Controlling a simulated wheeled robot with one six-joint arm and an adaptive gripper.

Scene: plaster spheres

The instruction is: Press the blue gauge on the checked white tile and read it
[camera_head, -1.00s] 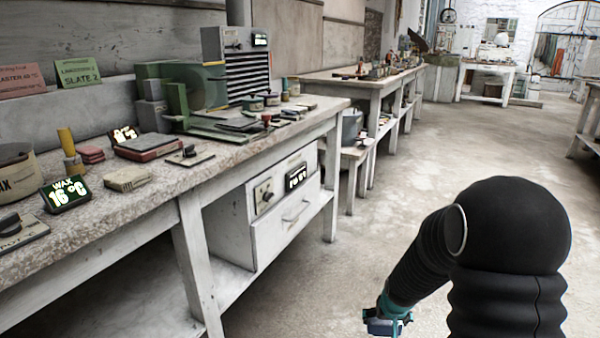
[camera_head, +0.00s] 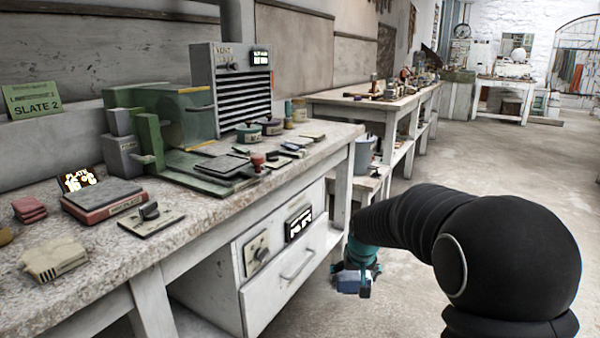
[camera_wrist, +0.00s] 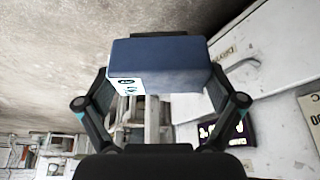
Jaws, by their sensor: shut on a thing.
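My gripper (camera_head: 356,268) hangs in front of the near bench, low and right of its drawer front, and is shut on a blue block-shaped gauge (camera_head: 353,282). In the wrist view the gauge (camera_wrist: 165,62) fills the space between the two fingers of my gripper (camera_wrist: 160,95). A pale face with dark marks shows at its left end; I cannot read them. It is in the air, apart from the bench. I cannot make out a checked white tile in either view.
The floor (camera_head: 500,175) to the right is open.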

